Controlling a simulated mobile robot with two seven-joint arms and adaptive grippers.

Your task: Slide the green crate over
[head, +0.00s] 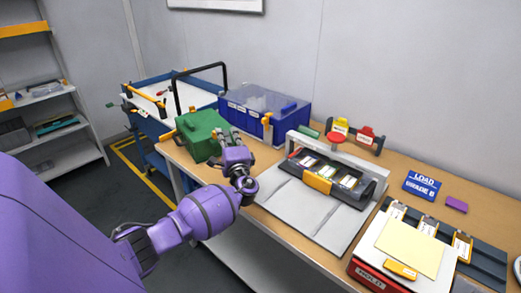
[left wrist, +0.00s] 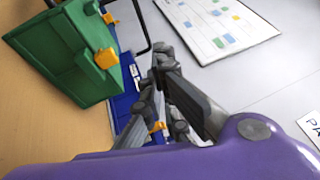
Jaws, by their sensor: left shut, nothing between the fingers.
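The green crate (head: 196,128) stands at the left end of the wooden table, with orange latches on it. It also shows at the upper left of the left wrist view (left wrist: 62,62). My left gripper (head: 230,140) is shut and empty at the crate's right side, hiding part of that side in the head view. In the left wrist view its fingers (left wrist: 162,68) are together, and a gap shows between them and the crate. I cannot tell whether any part touches it. My right gripper is not in view.
A blue bin (head: 290,122) with a clear lid stands behind and right of the crate. A grey press-like fixture (head: 340,158) is farther right. A blue cart (head: 160,150) with a black handle stands left. Bare table (head: 202,172) shows in front of the crate.

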